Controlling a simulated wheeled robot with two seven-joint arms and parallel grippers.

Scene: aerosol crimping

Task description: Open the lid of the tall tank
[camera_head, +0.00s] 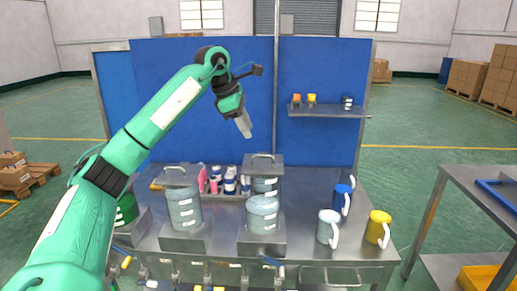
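Two grey-blue tanks with white label stripes stand on square metal bases on the workbench. The left tank (184,210) has a flat grey lid (176,176) with a bar handle at its top. The middle tank (262,216) reaches higher in the picture. A similar grey lid (263,161) with a bar handle sits above it, over a second cylinder section (265,185); I cannot tell whether that section is part of the same tank. My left gripper (243,129) points down, above and apart from both lids; its finger gap cannot be made out. My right gripper is out of view.
The workbench (308,215) has a blue back panel (330,145) and shelf (330,112). A tray of small bottles (230,182) lies between the tanks. White (327,226), yellow (377,226) and blue (341,198) mugs stand at right. A side table (470,185) is further right.

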